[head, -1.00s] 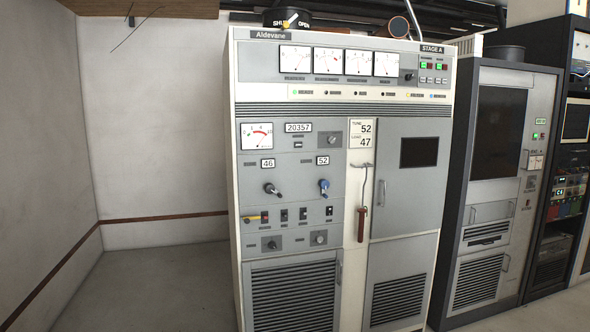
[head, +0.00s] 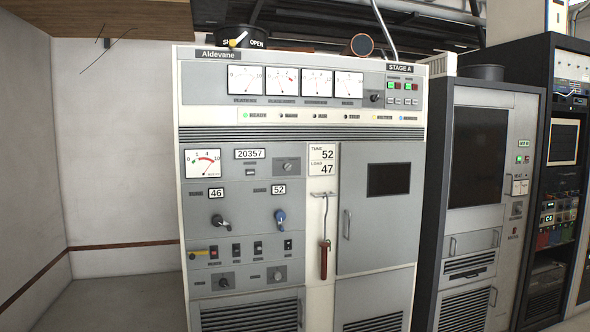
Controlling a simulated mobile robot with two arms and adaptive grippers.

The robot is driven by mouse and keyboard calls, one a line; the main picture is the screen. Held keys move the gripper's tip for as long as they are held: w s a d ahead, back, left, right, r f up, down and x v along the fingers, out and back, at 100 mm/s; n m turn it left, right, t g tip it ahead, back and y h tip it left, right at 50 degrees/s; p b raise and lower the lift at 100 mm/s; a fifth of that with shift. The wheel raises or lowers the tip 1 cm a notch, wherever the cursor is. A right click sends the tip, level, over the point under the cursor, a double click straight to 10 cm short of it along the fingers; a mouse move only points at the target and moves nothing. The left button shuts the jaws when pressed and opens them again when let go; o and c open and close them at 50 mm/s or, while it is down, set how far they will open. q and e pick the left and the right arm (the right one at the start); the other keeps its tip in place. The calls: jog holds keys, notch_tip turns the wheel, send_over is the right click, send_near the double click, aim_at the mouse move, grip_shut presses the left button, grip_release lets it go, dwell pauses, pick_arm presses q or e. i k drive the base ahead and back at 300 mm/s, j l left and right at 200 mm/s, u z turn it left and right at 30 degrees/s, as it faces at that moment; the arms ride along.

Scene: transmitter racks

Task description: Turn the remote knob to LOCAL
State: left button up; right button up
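The grey Aldevane cabinet (head: 376,212) stands in front of me in the head view. A small black knob (head: 376,98) sits at the right end of its meter panel. Another knob (head: 288,166) is right of the 20357 counter. Two more small knobs, a left one (head: 223,281) and a right one (head: 278,273), sit low on the panel above the vent. Their labels are too small to read, so I cannot tell which is the remote knob or its setting. Neither of my grippers is in view.
A red-handled hook (head: 324,258) hangs beside the door handle (head: 347,225). A dark rack (head: 480,160) stands at right. Floor (head: 110,305) at left is clear.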

aim_at(286, 167)
jog(key=i+z, duration=0.2)
jog(key=z, duration=0.2)
jog(key=i+j+z, duration=0.15)
jog(key=z, duration=0.3)
